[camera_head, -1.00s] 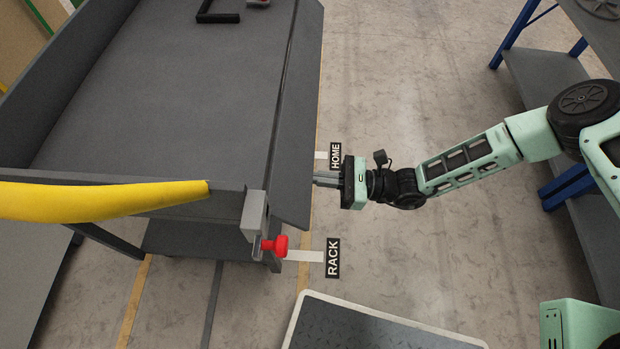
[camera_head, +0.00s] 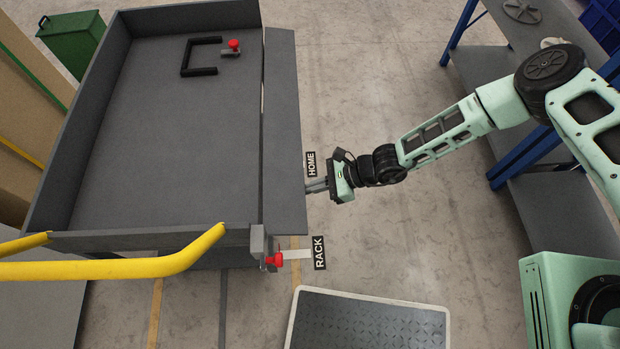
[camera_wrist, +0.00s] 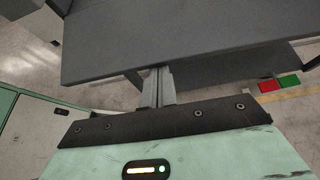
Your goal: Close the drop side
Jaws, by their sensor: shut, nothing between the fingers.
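The drop side (camera_head: 284,130) is a long grey panel along the right edge of the grey cart (camera_head: 150,130). It hangs folded outward from the cart's bed, not upright. A red-knobbed latch (camera_head: 274,260) sits at the near corner post. My gripper (camera_head: 309,188) is shut and empty, with its fingers pointing left at the panel's outer edge, toward its near end. In the wrist view, the drop side (camera_wrist: 190,40) lies across the top and the finger tips (camera_wrist: 157,82) reach its edge, seemingly just under it. Whether they touch is unclear.
A yellow handle (camera_head: 150,265) crosses the cart's near end. A black U-shaped bar (camera_head: 186,62) and another red knob (camera_head: 233,45) are at the bed's far end. A platform (camera_head: 370,322) lies on the floor. A blue-legged bench (camera_head: 510,90) stands right.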

